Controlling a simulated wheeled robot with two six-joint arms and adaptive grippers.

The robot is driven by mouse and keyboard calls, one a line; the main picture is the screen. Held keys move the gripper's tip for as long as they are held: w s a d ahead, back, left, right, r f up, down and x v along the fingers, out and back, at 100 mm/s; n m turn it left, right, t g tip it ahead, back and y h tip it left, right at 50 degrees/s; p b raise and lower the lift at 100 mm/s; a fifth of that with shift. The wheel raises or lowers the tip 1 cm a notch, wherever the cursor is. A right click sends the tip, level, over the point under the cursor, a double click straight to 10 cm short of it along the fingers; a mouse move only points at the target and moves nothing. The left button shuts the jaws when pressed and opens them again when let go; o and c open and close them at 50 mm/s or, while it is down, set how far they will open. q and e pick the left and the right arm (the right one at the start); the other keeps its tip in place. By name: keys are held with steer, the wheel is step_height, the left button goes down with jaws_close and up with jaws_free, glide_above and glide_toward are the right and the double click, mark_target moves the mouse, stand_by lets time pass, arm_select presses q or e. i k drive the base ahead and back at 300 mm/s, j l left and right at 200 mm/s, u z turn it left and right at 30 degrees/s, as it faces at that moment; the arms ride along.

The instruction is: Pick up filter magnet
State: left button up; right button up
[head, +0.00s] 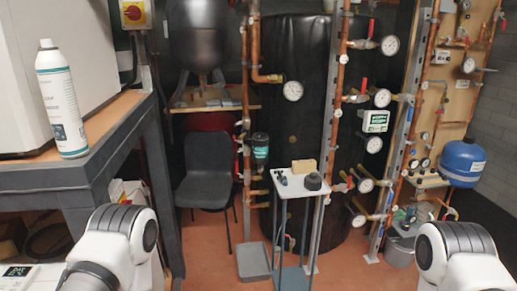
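On the top are a black round piece (313,182), small dark pieces (282,179) and a tan block (304,167). I cannot tell which of these, if any, is the filter magnet. My two white arms show at the lower left and lower right, well short of the stand. Both grippers are out of view.
A workbench (105,135) with a spray can (62,98) stands at the left. A dark chair (207,172) is left of the stand, and a grey tray (253,262) lies on the floor beside it. Pipes and gauges fill the back. The red floor (205,262) is open before the chair.

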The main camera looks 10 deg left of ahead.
mark_target(283, 180)
steer(key=i+z, duration=0.2)
steer(key=z, duration=0.2)
steer(key=i+j+z, duration=0.2)
steer(key=z, duration=0.25)
